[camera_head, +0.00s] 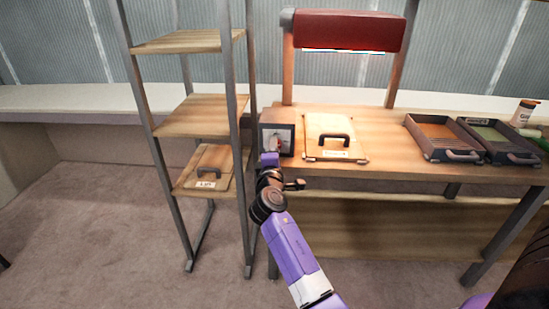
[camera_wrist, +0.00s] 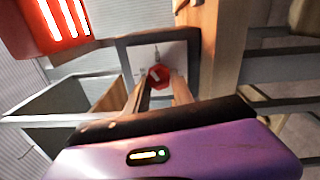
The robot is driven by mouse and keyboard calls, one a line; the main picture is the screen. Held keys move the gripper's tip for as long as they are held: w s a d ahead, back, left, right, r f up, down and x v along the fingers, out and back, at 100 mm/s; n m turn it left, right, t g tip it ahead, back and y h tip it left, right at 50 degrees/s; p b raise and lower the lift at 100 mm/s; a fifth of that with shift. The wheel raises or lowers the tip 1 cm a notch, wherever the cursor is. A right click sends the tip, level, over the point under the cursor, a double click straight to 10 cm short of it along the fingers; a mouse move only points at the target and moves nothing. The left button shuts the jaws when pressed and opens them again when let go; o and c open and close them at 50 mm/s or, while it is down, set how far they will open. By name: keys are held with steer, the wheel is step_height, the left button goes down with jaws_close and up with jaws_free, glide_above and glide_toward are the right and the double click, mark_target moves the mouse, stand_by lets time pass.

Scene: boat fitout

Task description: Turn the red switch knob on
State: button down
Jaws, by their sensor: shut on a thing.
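The switch box (camera_head: 264,133) has a dark frame and a pale face, and stands at the left end of the workbench. In the wrist view its pale face (camera_wrist: 179,52) carries the red switch knob (camera_wrist: 158,71), with small marks around it. My gripper (camera_wrist: 159,83) reaches straight at the face, with one finger on each side of the knob, shut on it. In the head view my gripper (camera_head: 273,150) is in front of the box and hides most of the knob. The fingers partly cover the knob, so its exact setting is hard to read.
A wooden panel with a black handle (camera_head: 333,153) lies just right of the box. Two dark trays, one orange-brown inside (camera_head: 437,157) and one greenish (camera_head: 520,158), sit further right. A shelf rack (camera_head: 238,100) stands close on the left. A red lamp (camera_head: 347,30) hangs above.

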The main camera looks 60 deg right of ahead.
steer(key=m+b, duration=0.4)
steer(key=shift+f+m, duration=0.15)
steer(key=shift+m, duration=0.25)
steer(key=shift+m+b, duration=0.5)
steer(key=shift+b, duration=0.05)
steer(key=shift+r, duration=0.2)
steer(key=c, duration=1.1)
jaws_free()
steer(key=v, duration=0.8)
steer(key=shift+w, duration=0.15)
